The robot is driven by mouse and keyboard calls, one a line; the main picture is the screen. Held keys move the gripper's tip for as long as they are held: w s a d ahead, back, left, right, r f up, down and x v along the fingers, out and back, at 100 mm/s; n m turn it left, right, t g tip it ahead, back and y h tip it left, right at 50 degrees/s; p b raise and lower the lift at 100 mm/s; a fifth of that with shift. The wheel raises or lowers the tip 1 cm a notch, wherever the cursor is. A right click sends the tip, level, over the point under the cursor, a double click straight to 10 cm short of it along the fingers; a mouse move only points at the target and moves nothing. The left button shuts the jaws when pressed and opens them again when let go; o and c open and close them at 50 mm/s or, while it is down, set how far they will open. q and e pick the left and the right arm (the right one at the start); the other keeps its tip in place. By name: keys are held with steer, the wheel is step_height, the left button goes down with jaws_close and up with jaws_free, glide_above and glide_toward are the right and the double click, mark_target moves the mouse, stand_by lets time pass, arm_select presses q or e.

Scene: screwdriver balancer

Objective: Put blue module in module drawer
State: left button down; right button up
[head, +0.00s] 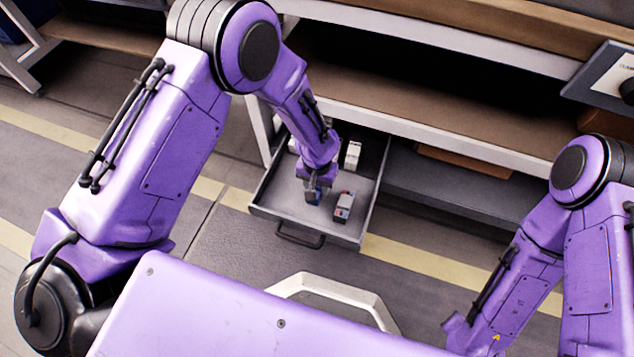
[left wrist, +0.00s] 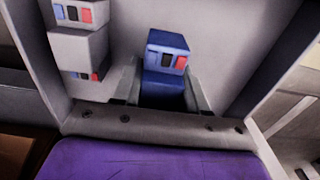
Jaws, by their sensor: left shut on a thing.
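The module drawer (head: 277,205) is pulled open below the bench. My left gripper (head: 313,196) reaches down into it from above. In the left wrist view the left gripper (left wrist: 163,95) is shut on the blue module (left wrist: 168,50), with a finger on each side of it. The blue module also shows as a small blue patch (head: 313,194) in the head view, low in the drawer. I cannot tell whether it touches the drawer floor. My right arm is at the right edge, but its gripper is not clearly in view.
A grey-white module (head: 343,206) lies right of the gripper in the drawer. Another white module (head: 352,155) is toward the back. Two pale modules (left wrist: 80,50) show in the left wrist view. The drawer handle (head: 300,238) faces me. Shelves (head: 430,110) overhang behind the drawer.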

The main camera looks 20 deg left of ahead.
arm_select(q)
step_height(320, 180, down, 2)
steer(key=c, duration=0.5)
jaws_free()
step_height(320, 180, up, 11)
steer(key=p, duration=0.4)
steer(key=shift+f+p, duration=0.15)
steer(key=shift+p, duration=0.15)
steer(key=shift+f, duration=0.1)
